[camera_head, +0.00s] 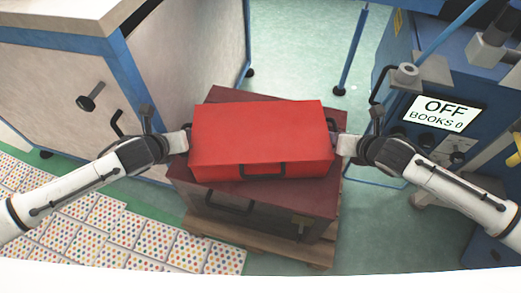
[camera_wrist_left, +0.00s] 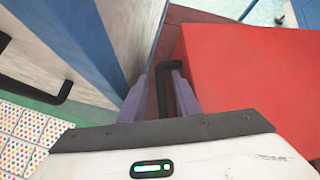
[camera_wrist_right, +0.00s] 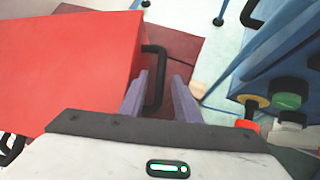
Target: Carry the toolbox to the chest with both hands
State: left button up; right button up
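The red toolbox (camera_head: 262,135) is over the top of the dark red chest (camera_head: 255,190), turned slightly relative to it. I cannot tell whether its underside touches the lid. My left gripper (camera_head: 184,140) is at the toolbox's left side handle. My right gripper (camera_head: 340,145) is at the opposite side handle. In the right wrist view, that handle (camera_wrist_right: 158,75) is likewise between the fingers. The toolbox looks roughly level, with a front handle (camera_head: 262,169).
The chest stands on a wooden pallet (camera_head: 265,248). A white and blue cabinet (camera_head: 60,80) stands close on the left. A blue machine with an "OFF BOOKS 0" sign (camera_head: 442,113) stands on the right. Dotted sheets (camera_head: 120,230) lie on the floor at lower left.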

dwell(0.4)
jog(key=shift+r, duration=0.1)
pick_arm(q)
jog(key=v, duration=1.2)
pick_arm(e)
jog(key=v, duration=1.2)
